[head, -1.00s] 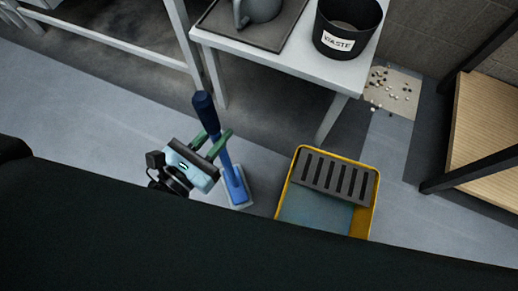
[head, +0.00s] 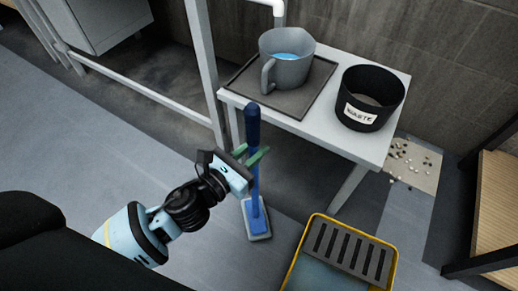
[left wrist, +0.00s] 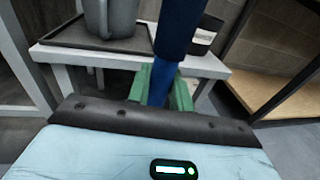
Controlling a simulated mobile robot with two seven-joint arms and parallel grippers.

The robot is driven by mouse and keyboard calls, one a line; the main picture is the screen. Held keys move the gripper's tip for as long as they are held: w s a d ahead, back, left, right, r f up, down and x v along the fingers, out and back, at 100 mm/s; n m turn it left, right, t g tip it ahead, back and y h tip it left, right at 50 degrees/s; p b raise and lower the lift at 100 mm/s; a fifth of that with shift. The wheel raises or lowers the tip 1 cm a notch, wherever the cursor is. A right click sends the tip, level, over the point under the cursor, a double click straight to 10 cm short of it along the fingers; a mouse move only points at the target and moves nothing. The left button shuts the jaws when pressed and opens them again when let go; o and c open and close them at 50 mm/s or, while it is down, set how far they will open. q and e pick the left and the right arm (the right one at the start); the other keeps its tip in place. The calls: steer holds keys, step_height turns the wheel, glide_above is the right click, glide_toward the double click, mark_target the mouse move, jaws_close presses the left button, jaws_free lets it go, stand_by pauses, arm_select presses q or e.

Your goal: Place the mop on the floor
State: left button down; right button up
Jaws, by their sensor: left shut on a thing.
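The mop (head: 254,180) is blue with a dark blue grip at the top and a flat pale-edged head at the bottom. It stands nearly upright in the head view, left of the yellow tray. My left gripper (head: 257,157), with green fingers, is shut on the mop's handle below the dark grip. In the left wrist view the green fingers (left wrist: 165,88) close around the blue handle (left wrist: 163,75). The mop head is over the grey floor (head: 200,235); I cannot tell whether it touches. My right gripper is not in view.
A white table (head: 318,125) carries a dark tray (head: 240,87) with a grey jug (head: 286,68) and a black waste bin (head: 368,103). A yellow tray with a grey grate (head: 348,248) is on the floor. Pebbles lie on a beige patch (head: 425,180). A wooden shelf (head: 497,210) is at right.

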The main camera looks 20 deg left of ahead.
arm_select(q)
steer(key=w+f+b, duration=0.1)
steer(key=f, duration=0.1)
steer(key=w+f+b, duration=0.1)
steer(key=w+b, duration=0.1)
steer(key=shift+w+f, duration=0.15)
steer(key=shift+f, duration=0.2)
stand_by(0.3)
steer(key=shift+f, duration=0.2)
steer(key=c, duration=1.3)
jaws_free()
steer(key=shift+o, duration=0.2)
